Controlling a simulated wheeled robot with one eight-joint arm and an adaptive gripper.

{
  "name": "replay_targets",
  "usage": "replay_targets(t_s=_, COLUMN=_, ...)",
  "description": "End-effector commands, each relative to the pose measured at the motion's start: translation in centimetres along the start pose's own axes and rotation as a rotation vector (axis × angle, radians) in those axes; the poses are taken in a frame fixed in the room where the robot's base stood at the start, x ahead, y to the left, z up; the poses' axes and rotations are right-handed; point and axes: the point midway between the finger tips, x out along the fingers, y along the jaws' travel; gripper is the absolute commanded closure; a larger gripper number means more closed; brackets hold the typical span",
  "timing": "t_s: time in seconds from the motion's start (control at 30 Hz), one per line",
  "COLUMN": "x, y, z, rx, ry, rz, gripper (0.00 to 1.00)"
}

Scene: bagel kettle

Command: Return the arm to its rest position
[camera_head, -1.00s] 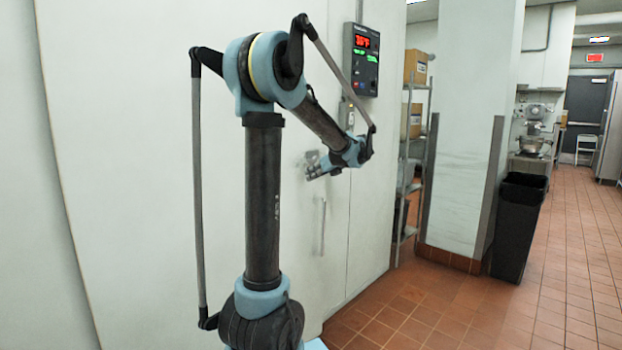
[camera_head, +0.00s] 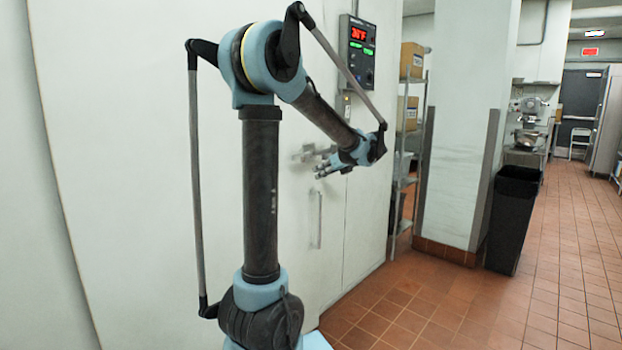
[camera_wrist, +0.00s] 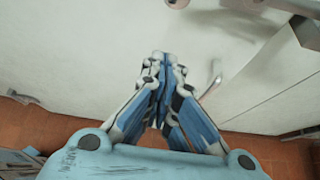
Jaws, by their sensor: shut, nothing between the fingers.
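My gripper (camera_wrist: 164,62) is shut and empty in the wrist view, its blue and grey fingers meeting at the tips. In the head view my gripper (camera_head: 322,172) is small, at the end of my raised and bent arm, in front of the white door. Its fingers point left there. The arm's upper link slopes down to the right from the elbow, and the wrist is close to the right part of the door.
A white door (camera_head: 130,200) with a vertical handle (camera_head: 316,220) stands behind the arm. A control panel (camera_head: 357,55) hangs above the wrist. To the right are a wire shelf (camera_head: 408,165), a white pillar (camera_head: 463,130) and a black bin (camera_head: 512,220). Tiled floor (camera_head: 570,250) is open at right.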

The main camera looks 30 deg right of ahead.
Motion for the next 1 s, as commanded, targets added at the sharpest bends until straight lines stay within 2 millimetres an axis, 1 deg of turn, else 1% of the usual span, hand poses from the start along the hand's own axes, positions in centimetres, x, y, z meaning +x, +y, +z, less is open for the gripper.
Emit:
replay_targets(t_s=0.03, x=-0.9, y=0.0, z=0.0, rx=0.001, ry=0.000, rz=-0.001, gripper=1.00)
replay_targets(t_s=0.1, x=-1.8, y=-0.1, z=0.0, rx=0.000, ry=0.000, rz=-0.002, gripper=1.00)
replay_targets(t_s=0.23, x=-2.9, y=-0.1, z=0.0, rx=0.000, ry=0.000, rz=0.000, gripper=1.00)
replay_targets(t_s=0.4, x=-3.4, y=-0.1, z=0.0, rx=0.000, ry=0.000, rz=0.001, gripper=1.00)
replay_targets(t_s=0.5, x=-3.4, y=0.0, z=0.1, rx=-0.002, ry=0.001, rz=0.002, gripper=1.00)
replay_targets(t_s=0.57, x=-3.1, y=0.4, z=0.1, rx=-0.014, ry=0.006, rz=0.006, gripper=1.00)
replay_targets(t_s=0.67, x=-1.9, y=2.3, z=0.2, rx=-0.072, ry=0.034, rz=0.027, gripper=1.00)
replay_targets(t_s=0.77, x=0.1, y=5.6, z=0.1, rx=-0.184, ry=0.082, rz=0.066, gripper=1.00)
replay_targets(t_s=0.9, x=3.0, y=11.4, z=-0.5, rx=-0.393, ry=0.164, rz=0.139, gripper=1.00)
replay_targets(t_s=0.97, x=4.0, y=13.9, z=-1.0, rx=-0.485, ry=0.195, rz=0.174, gripper=1.00)
replay_targets(t_s=1.0, x=4.6, y=15.5, z=-1.4, rx=-0.548, ry=0.216, rz=0.198, gripper=1.00)
